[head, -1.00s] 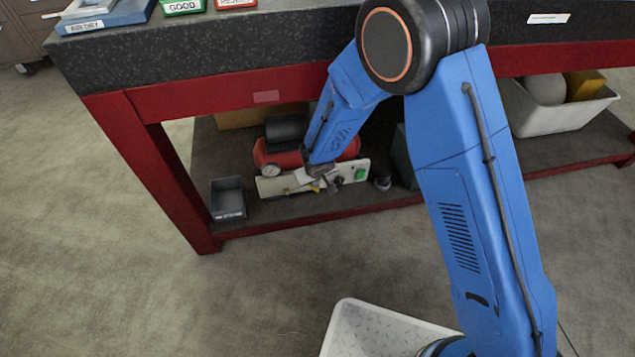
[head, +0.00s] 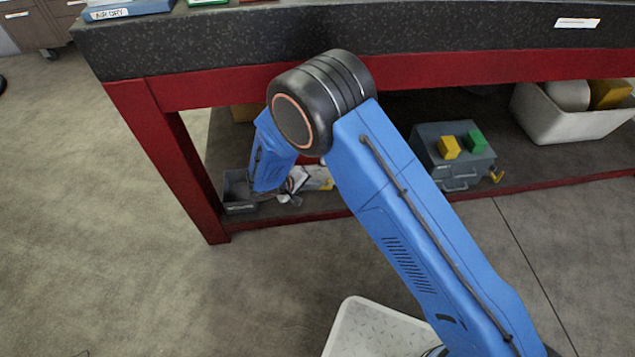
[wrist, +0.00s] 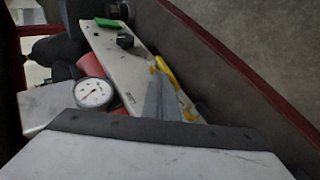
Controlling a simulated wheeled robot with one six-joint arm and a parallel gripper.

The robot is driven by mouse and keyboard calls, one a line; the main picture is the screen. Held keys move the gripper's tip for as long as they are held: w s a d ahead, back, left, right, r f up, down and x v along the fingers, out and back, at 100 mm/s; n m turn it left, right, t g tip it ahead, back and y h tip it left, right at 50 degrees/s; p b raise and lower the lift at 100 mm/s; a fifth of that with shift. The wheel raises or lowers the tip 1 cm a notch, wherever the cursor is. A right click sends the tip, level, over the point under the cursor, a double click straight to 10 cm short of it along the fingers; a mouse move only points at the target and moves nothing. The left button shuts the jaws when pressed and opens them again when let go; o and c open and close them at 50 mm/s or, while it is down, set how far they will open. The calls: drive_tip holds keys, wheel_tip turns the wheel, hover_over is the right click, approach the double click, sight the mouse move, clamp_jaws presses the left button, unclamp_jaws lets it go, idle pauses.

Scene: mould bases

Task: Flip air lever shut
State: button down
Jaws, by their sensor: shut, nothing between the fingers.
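The yellow air lever (wrist: 164,70) shows in the wrist view on the long pale panel (wrist: 110,60) of the compressor. My gripper (wrist: 157,92) is shut and empty, its grey fingers right beside the lever and hiding part of it. I cannot tell whether they touch, or which way the lever is turned. A round gauge (wrist: 94,92) sits left of the fingers, with the red tank (wrist: 118,105) partly visible. In the head view, my arm hides most of the compressor; the panel's end (head: 318,178) shows beside my gripper (head: 290,199).
A green switch (wrist: 108,23) and a black knob (wrist: 125,41) are on the panel. A grey bin (head: 238,190) stands left on the red-edged lower shelf, close to my gripper. A grey box with yellow and green blocks (head: 455,155) and a white tub (head: 570,118) are to the right.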

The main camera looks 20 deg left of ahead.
drive_tip(key=shift+w+d, duration=0.1)
drive_tip(key=shift+w+d+f, duration=0.25)
drive_tip(key=shift+w+d, duration=0.05)
drive_tip(key=shift+d, duration=0.2)
idle(0.3)
